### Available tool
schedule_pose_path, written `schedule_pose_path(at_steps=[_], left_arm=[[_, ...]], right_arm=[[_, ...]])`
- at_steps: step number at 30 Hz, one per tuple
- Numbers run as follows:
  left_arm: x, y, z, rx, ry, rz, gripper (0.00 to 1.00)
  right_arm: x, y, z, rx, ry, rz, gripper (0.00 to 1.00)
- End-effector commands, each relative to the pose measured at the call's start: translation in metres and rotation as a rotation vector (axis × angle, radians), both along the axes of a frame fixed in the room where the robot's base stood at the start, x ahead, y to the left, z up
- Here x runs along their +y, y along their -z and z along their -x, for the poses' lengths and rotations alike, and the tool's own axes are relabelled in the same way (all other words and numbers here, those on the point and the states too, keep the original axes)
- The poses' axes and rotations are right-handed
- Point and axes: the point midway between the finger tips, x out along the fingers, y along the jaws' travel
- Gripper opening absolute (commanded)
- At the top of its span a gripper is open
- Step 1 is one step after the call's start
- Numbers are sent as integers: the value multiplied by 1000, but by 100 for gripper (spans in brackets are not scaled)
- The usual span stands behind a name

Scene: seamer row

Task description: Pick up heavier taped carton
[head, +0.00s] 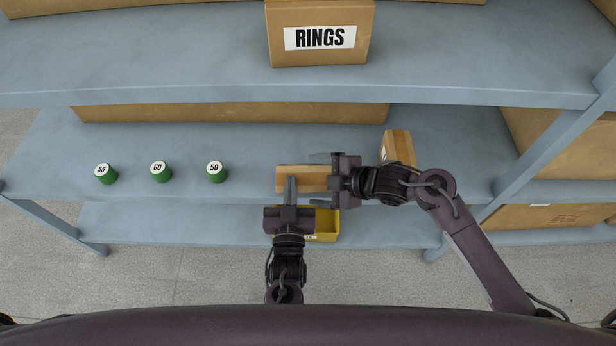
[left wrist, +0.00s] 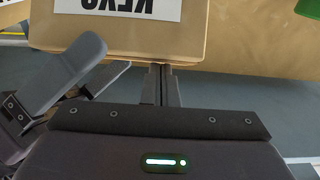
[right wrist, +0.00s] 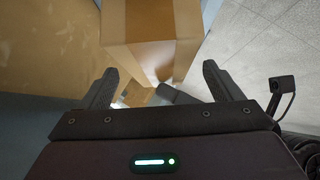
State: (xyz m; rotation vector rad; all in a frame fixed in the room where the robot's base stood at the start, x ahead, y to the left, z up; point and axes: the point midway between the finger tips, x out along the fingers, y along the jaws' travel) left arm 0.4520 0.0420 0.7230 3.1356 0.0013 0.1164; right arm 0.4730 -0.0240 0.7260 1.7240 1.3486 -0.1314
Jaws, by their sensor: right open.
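A small brown carton (head: 300,172) lies on the middle shelf. In the head view my right gripper (head: 320,180) is at the carton's right end. My left gripper (head: 291,183) is shut, its fingers across the carton's front; they also show together in the left wrist view (left wrist: 163,85). A second carton (head: 397,147) stands behind my right wrist.
Several green cylinders (head: 161,172) stand on the shelf to the left. A yellow bin (head: 326,226) is below the carton, partly hidden. A box marked RINGS (head: 320,52) sits on the upper shelf (head: 160,60). A long brown box (head: 230,112) lies at the back.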

Motion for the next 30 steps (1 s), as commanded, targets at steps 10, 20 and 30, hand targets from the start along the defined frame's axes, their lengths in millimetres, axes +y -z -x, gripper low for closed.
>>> schedule_pose_path(at_steps=[10, 20, 30], left_arm=[[5, 15, 4, 36, -5, -15, 0], [5, 15, 4, 37, -5, -15, 0], [5, 15, 4, 36, -5, -15, 0]], right_arm=[[30, 25, -16, 1, 0, 1, 85], [32, 27, -17, 0, -1, 2, 85], [32, 27, -17, 0, -1, 2, 45]])
